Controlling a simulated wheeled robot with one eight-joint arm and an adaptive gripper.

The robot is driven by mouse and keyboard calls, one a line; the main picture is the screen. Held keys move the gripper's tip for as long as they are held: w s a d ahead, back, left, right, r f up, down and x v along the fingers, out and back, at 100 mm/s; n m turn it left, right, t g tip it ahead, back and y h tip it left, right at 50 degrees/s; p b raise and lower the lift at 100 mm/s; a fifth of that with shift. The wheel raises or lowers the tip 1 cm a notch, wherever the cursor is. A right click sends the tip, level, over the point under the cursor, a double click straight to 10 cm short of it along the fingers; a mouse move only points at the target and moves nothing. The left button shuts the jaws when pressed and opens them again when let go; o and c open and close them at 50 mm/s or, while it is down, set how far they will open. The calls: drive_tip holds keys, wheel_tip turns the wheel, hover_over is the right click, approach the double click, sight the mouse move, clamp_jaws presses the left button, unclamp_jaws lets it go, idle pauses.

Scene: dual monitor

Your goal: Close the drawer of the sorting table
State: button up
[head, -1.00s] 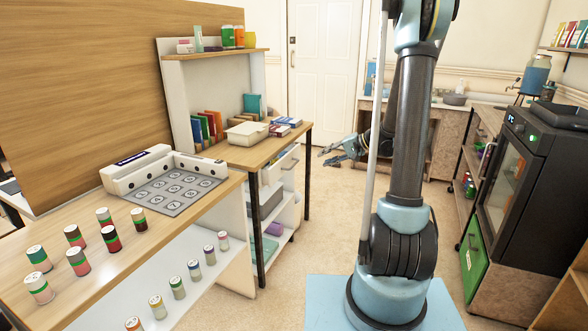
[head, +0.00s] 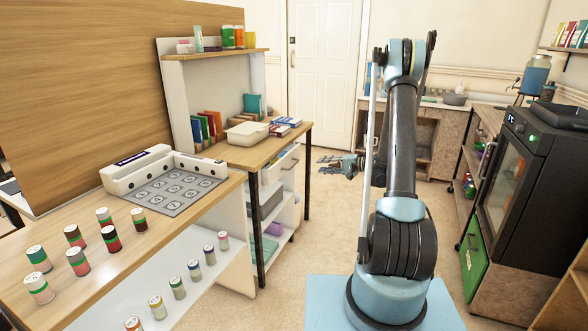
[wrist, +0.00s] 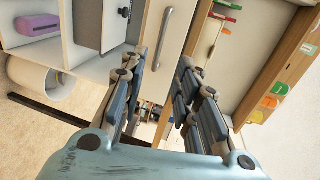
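The sorting table (head: 262,150) has a wooden top and stands left of centre in the head view. Its white drawer (head: 288,162) with a grey handle is under the top. I cannot tell how far it stands out. In the wrist view the drawer front (wrist: 148,48) and its handle (wrist: 163,38) lie beyond the fingers, turned sideways. My gripper (head: 322,165) is to the right of the table, apart from the drawer, pointing left. In the wrist view my gripper (wrist: 163,80) has its fingers apart with nothing held between them.
Boxes and books (head: 206,128) stand on the table, with a shelf of jars (head: 239,36) above. Lower shelves hold bins and a purple item (wrist: 38,25). A near table with several small cans (head: 110,238) is at the left. A black oven (head: 530,180) is at the right. Floor between is clear.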

sight(294, 164)
drive_tip(key=x, duration=1.6)
drive_tip(key=shift+r, duration=0.1)
clamp_jaws()
